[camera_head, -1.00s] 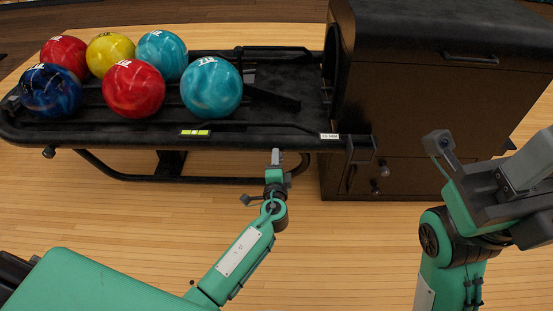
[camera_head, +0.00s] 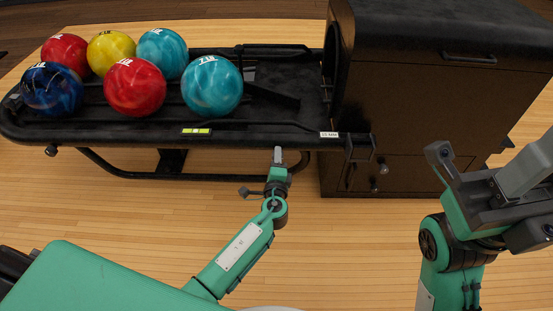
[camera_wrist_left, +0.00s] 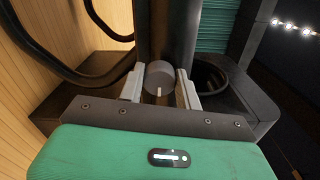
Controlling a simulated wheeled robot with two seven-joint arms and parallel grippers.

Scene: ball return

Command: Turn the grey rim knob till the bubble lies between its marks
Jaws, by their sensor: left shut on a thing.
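The grey rim knob (camera_wrist_left: 160,78) shows in the left wrist view, a short grey cylinder with a white mark. My left gripper (camera_wrist_left: 161,88) has a finger on each side of it and is shut on it. In the head view my left gripper (camera_head: 278,157) is at the front rim of the black ball rack (camera_head: 290,132); the knob is hidden there. The yellow-green bubble level (camera_head: 196,131) sits on the front rim, its bubble too small to place against the marks. My right gripper (camera_head: 447,160) is at the right, clear of the rack, and its jaw opening is unclear.
Several balls, such as a red ball (camera_head: 134,87) and a teal ball (camera_head: 212,86), lie on the rack. A dark cabinet (camera_head: 440,110) stands to the right. Another knob (camera_head: 51,150) is under the rack's left end. The wooden floor in front is clear.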

